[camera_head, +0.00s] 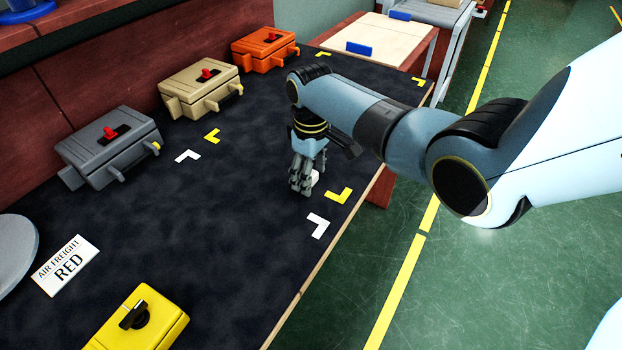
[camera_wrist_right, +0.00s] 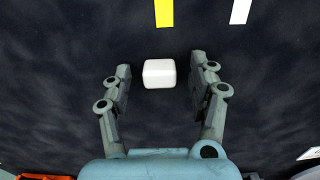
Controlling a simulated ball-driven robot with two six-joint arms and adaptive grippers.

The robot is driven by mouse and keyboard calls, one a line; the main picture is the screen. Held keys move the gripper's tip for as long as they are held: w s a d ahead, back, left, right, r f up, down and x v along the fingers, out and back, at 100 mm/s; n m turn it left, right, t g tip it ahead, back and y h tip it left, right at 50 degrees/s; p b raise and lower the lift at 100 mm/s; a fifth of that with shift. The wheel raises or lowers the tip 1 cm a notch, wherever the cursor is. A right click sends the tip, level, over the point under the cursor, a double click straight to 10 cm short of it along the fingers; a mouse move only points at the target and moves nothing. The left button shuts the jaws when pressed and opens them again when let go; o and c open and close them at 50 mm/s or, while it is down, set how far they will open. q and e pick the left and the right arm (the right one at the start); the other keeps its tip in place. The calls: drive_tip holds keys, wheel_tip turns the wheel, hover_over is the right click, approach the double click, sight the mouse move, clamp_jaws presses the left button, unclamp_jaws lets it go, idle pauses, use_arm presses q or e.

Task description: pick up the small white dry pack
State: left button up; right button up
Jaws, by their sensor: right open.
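The small white dry pack (camera_wrist_right: 159,73) lies on the dark table mat. In the right wrist view it sits between the fingertips of my right gripper (camera_wrist_right: 162,80), with a gap on each side. My right gripper is open and points down at the mat. In the head view the right gripper (camera_head: 303,185) is over the mat near the table's right edge, and a sliver of the dry pack (camera_head: 315,177) shows beside its fingers; the rest is hidden. My left gripper is not in view.
Grey (camera_head: 110,150), tan (camera_head: 203,88) and orange (camera_head: 265,50) cases stand along the back. A yellow case (camera_head: 140,318) is at the front. Yellow (camera_head: 340,196) and white (camera_head: 318,226) corner marks lie near the gripper. An air freight sign (camera_head: 65,266) lies left. The mat's middle is clear.

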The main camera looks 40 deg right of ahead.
drive_tip(key=shift+c, duration=0.2)
drive_tip(key=c, duration=0.9)
drive_tip(key=shift+o, duration=0.2)
drive_tip(key=shift+r, duration=0.1)
